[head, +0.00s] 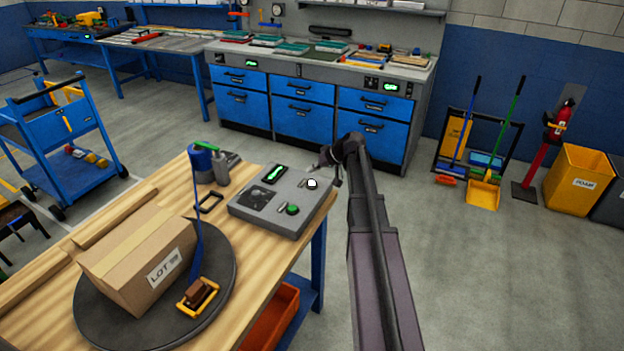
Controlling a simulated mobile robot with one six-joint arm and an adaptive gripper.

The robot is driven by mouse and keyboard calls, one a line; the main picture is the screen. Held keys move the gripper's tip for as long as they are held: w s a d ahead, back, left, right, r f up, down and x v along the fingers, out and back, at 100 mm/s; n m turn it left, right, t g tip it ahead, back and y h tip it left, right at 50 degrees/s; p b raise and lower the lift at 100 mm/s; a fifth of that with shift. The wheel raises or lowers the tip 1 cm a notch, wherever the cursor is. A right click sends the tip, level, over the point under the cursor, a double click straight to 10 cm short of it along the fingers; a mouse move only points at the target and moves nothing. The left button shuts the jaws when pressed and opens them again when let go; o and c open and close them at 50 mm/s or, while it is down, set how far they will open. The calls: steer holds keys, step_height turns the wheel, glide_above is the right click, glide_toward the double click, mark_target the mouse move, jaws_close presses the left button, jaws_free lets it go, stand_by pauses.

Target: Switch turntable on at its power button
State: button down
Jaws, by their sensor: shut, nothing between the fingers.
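The grey control box (266,224) sits near the right edge of the wooden table. Its sloped top has a lit green display (275,174), a dark panel, a white round button (312,184) and a green button (292,209). I cannot read which is the power button. The dark round turntable (105,318) lies at the front left with a taped cardboard box (140,265) on it. My gripper (316,168) is shut and empty, small in view, just behind the white button. I cannot tell whether it touches the control box.
A blue strap runs from a blue spool (201,160) to an orange-framed buckle (198,296) on the turntable. An orange bin (270,318) sits below the table.

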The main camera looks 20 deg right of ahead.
steer(key=shift+r+p, duration=0.6)
steer(key=shift+r, duration=0.25)
